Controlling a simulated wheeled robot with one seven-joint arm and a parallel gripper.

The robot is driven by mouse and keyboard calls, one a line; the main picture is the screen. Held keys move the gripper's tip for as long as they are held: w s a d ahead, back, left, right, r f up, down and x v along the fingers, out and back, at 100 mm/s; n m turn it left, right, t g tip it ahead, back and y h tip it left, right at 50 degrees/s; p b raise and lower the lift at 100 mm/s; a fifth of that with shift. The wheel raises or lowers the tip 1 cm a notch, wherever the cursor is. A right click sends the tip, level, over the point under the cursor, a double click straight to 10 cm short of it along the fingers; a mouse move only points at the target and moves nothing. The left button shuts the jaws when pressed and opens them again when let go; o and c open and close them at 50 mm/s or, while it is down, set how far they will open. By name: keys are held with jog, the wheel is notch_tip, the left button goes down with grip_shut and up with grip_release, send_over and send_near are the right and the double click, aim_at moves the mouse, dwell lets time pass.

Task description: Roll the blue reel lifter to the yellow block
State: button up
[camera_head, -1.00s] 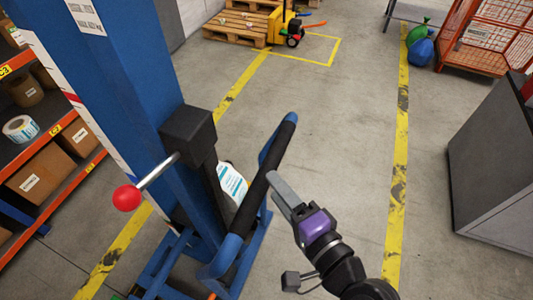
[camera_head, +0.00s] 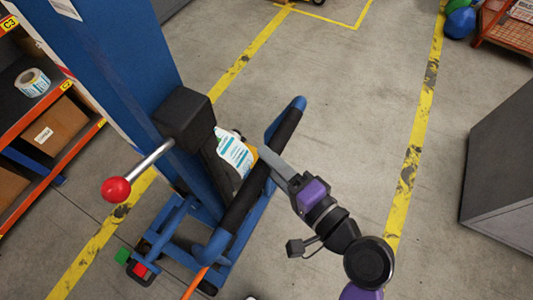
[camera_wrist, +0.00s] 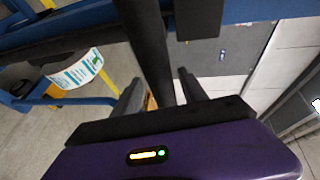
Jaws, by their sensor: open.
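The blue reel lifter (camera_head: 135,65) stands upright at left in the head view, with a blue base on the floor. Its push handle has a black grip bar (camera_head: 245,195) between blue ends. My gripper (camera_head: 268,158) is at the upper part of this bar, its jaws open. In the wrist view the black bar (camera_wrist: 150,50) runs between the two fingers of my gripper (camera_wrist: 158,92), with gaps visible at both sides. I cannot make out a yellow block for certain in the current views.
A lever with a red knob (camera_head: 116,189) sticks out left of the mast. Shelving with boxes (camera_head: 53,132) stands at far left. A grey cabinet (camera_head: 500,165) is at right. The floor between the yellow lines (camera_head: 425,110) is clear ahead.

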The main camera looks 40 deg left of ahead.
jog(key=shift+x, duration=0.95)
jog(key=shift+c, duration=0.4)
grip_shut()
dwell(0.4)
